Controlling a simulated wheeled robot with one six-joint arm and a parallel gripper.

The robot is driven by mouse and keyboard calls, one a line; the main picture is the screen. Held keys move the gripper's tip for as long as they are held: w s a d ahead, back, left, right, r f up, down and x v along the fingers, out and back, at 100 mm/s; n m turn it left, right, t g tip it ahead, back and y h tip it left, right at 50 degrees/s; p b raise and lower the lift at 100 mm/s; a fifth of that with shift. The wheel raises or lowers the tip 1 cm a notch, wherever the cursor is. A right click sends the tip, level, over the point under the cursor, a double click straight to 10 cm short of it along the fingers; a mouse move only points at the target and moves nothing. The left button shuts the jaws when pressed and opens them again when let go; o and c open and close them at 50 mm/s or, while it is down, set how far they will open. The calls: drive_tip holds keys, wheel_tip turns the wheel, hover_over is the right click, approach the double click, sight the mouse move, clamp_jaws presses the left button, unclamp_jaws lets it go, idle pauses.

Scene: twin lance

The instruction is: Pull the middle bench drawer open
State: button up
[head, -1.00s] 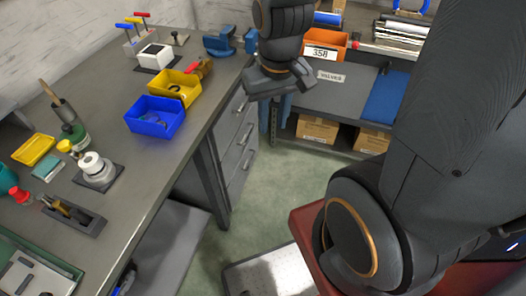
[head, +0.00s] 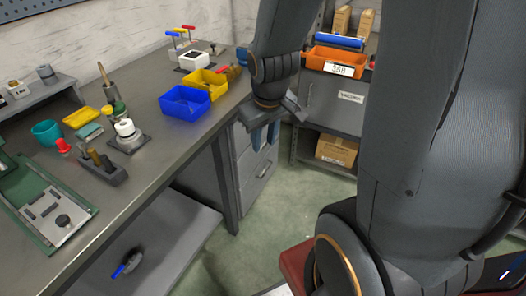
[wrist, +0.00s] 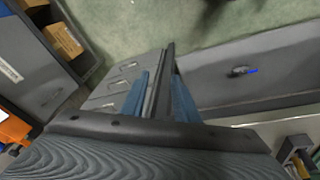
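The grey bench drawer unit (head: 252,180) stands under the far end of the workbench (head: 150,150). Its drawers look shut. My gripper (head: 264,138) hangs in front of the unit, pointing down, and hides part of its upper drawers in the head view. The two blue fingers are apart and hold nothing that I can see. In the wrist view the gripper (wrist: 159,98) shows a dark bench leg or edge beyond the gap between the fingers. The middle drawer (wrist: 118,84) and its handle are left of the fingers there. I see no contact with a handle.
The bench leg (head: 226,185) stands left of the drawers, with a low shelf (head: 165,240) beside it. Blue (head: 185,103) and yellow (head: 207,83) bins sit on the bench top. A shelf rack with an orange bin (head: 335,60) stands behind right. Green floor is clear below my gripper.

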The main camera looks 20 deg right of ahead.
drive_tip(key=w+d+f+n+t+b, duration=0.3)
drive_tip(key=w+d+f+b, duration=0.2)
drive_tip(key=w+f+b, duration=0.3)
drive_tip(key=w+d+f+n+t+b, duration=0.3)
drive_tip(key=w+d+f+b, duration=0.2)
drive_tip(key=w+f+b, duration=0.4)
drive_tip(key=w+d+f+n+t+b, duration=0.3)
drive_tip(key=w+d+f+b, duration=0.3)
drive_tip(key=w, duration=0.4)
drive_tip(key=w+d+f+n+t+y+b, duration=0.1)
drive_tip(key=d+f+n+t+y+b, duration=0.3)
drive_tip(key=f+b, duration=0.5)
drive_tip(key=w+d+f+n+t+y+b, duration=0.1)
drive_tip(key=d+f+n+t+y+b, duration=0.3)
drive_tip(key=f+b, duration=0.6)
drive_tip(key=w+a+r+n+h+b, duration=0.1)
drive_tip(key=w+a+r+h+b, duration=0.1)
drive_tip(key=w, duration=0.5)
drive_tip(key=shift+w+a+g, duration=0.15)
drive_tip(key=shift+a+g, duration=0.15)
drive_tip(key=shift+a, duration=0.35)
